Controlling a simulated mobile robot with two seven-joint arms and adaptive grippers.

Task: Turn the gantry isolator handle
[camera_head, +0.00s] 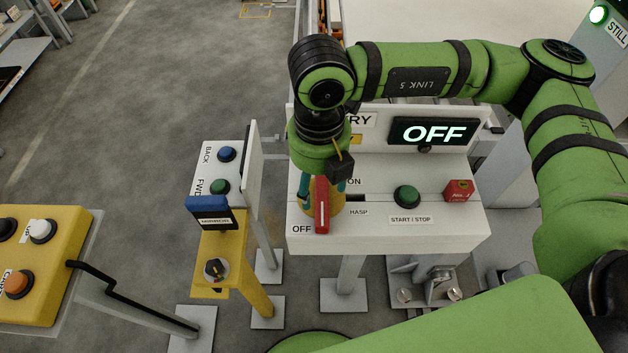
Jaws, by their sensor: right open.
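The isolator handle (322,212) is a red bar on a yellow round base, on the sloping front of a white gantry panel (390,236). Its free end points down toward the OFF label. The ON label is up and to its right. My right gripper (323,190) comes down from above over the handle. Its teal fingers are open, one on each side of the red bar. I cannot tell whether they touch it. The gripper body hides the handle's upper part. The display (432,132) above reads OFF. My left gripper is not in view.
A BACK/FWD button box (221,172) and a yellow post (222,250) stand to the left. A yellow button box (45,262) is far left.

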